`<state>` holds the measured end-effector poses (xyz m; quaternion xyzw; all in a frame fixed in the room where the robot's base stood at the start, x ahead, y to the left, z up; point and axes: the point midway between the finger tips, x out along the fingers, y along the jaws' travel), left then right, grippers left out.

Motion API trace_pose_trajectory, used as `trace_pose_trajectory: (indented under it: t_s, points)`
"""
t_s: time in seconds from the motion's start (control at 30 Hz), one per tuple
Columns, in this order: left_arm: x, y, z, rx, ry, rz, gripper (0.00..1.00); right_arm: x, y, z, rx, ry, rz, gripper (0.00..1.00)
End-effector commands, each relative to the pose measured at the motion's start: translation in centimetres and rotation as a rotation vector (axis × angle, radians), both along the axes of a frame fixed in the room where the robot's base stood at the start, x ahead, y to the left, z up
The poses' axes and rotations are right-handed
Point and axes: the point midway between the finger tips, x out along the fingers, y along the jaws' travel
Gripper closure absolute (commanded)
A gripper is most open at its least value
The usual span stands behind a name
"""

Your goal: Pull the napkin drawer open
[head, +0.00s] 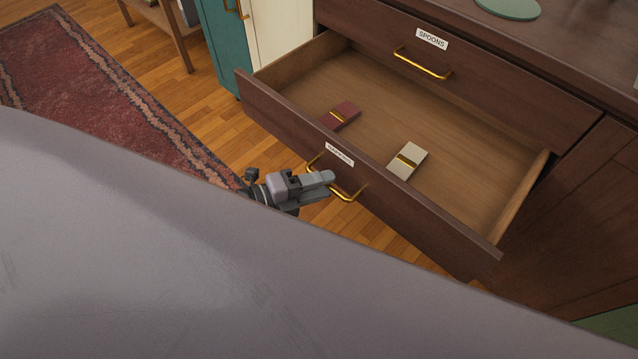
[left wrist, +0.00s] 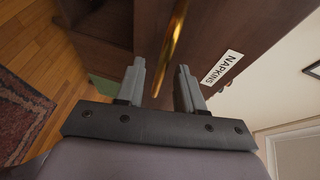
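The napkin drawer (head: 450,235) stands pulled well out of the dark wood cabinet, its inside plainly visible. Its front carries a label, which reads NAPKINS (left wrist: 223,68) in the left wrist view, and a gold bar handle (head: 346,197). A dark red folded napkin bundle (head: 346,111) and a white one (head: 411,158) lie inside, each with a gold band. My left gripper (head: 326,182) is at the handle. In the left wrist view its fingers (left wrist: 161,68) are apart, with the handle (left wrist: 172,48) between them and gaps on both sides. My right gripper is out of view.
A shut drawer labelled SPOONS (head: 432,39) with a gold handle (head: 423,64) is above. A green round item (head: 508,8) lies on the cabinet top. A teal and white cabinet (head: 222,45) stands behind. A red patterned rug (head: 75,85) lies on the wooden floor at left.

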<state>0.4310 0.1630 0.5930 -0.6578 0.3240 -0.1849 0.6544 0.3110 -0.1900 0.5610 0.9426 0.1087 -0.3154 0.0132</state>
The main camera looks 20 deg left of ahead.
Motion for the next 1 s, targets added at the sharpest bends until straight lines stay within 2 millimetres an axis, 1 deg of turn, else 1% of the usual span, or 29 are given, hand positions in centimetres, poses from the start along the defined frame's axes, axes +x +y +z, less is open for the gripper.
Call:
trace_pose_trajectory:
  t_s: [0.23, 0.33, 0.7, 0.8, 1.0]
  points:
    - [-0.1, 0.0, 0.0, 0.001, -0.001, 0.0, 0.63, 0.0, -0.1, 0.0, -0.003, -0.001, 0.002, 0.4]
    - [-0.5, 0.4, 0.1, 0.001, 0.001, 0.0, 0.63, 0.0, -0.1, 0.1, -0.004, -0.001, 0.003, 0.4]
    - [-4.0, 3.6, 1.0, 0.002, 0.002, -0.001, 0.63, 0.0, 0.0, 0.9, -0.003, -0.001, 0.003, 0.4]
    - [-4.6, 4.2, 1.1, 0.001, 0.002, 0.0, 0.63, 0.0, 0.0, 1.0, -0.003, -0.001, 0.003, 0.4]
    - [-5.2, 4.8, 1.3, 0.0, 0.0, 0.0, 0.63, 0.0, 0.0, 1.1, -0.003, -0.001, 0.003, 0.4]
